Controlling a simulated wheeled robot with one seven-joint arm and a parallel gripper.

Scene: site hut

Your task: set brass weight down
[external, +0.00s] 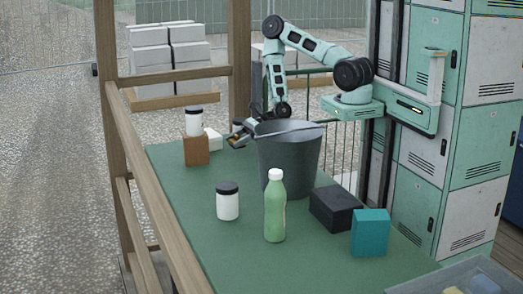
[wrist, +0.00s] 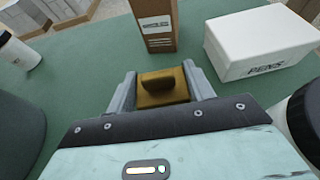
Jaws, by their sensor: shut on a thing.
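My gripper (external: 240,130) is just behind and left of the dark bucket's rim in the external view. In the wrist view my gripper (wrist: 163,88) is shut on the brass weight (wrist: 162,92), a golden block with a dark knob-like grip on top. One finger stands on each side of it. The green table (wrist: 95,65) shows around it. I cannot tell whether the weight's underside touches the table.
The bucket (external: 287,155) stands close by. A brown box (wrist: 153,25) is just ahead, a white box marked PENS (wrist: 258,42) to its right. A jar (external: 228,201), a green bottle (external: 274,210), a black box (external: 336,208) and a teal box (external: 370,233) stand nearer the external camera.

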